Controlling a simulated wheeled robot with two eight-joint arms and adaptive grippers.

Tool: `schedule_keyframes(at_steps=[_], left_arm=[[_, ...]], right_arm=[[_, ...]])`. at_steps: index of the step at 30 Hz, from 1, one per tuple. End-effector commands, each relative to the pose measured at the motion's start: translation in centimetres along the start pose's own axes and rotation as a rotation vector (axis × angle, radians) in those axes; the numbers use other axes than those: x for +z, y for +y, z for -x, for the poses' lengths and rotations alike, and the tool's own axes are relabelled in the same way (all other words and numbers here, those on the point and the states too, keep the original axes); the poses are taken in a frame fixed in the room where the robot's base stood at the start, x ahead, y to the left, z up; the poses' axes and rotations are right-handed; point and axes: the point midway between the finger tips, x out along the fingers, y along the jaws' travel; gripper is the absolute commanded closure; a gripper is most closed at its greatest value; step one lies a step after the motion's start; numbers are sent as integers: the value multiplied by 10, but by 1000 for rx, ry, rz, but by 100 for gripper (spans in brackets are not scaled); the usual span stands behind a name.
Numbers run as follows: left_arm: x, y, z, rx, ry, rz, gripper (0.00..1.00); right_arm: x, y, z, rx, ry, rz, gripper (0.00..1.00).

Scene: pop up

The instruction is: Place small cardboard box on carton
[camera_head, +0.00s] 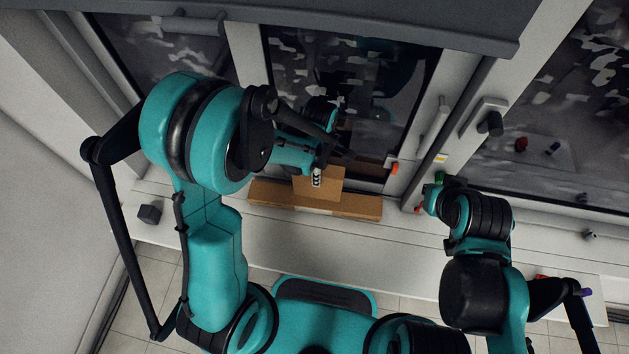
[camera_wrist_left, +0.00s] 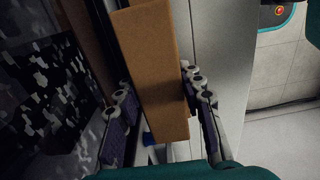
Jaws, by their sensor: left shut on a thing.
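My left gripper (camera_head: 317,177) is shut on the small cardboard box (camera_head: 331,184), a plain brown box at the window. In the left wrist view the box (camera_wrist_left: 155,75) stands between the two fingers (camera_wrist_left: 160,105), one on each side. The carton (camera_head: 265,192) is a long, low brown box with a pale strip at its middle, lying along the sill under the window. In the head view the small box overlaps the carton's middle; I cannot tell whether they touch. The right arm's end (camera_head: 432,201) is by the window frame at right; its fingers are not clear.
A window with handles (camera_head: 488,122) stands right behind the carton. A dark block (camera_head: 149,213) lies on the sill at left. Small green (camera_head: 439,177) and red-orange (camera_head: 394,168) items are by the frame. The pale sill (camera_head: 300,239) in front of the carton is clear.

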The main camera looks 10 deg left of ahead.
Motion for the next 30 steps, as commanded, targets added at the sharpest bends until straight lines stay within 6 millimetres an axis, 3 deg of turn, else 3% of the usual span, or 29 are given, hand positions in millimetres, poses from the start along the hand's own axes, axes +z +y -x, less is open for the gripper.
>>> schedule_keyframes(at_steps=[6, 14, 25, 26, 28, 30], left_arm=[[-11, 1, -12, 0, 0, -1, 100], [-10, 1, -47, 0, 0, -2, 100], [-10, 0, -50, 0, 0, -2, 100], [-10, 0, -50, 0, 0, -2, 60], [-10, 0, -49, 0, 0, -2, 42], [-10, 0, -49, 0, 0, -2, 42]], right_arm=[[3, 0, -4, 0, 0, 0, 100], [12, 0, -17, 0, 0, 0, 100], [14, 0, -19, 0, 0, 0, 100], [14, 0, -19, 0, 0, 0, 100], [13, 0, -18, 0, 0, 0, 100], [13, 0, -18, 0, 0, 0, 100]])
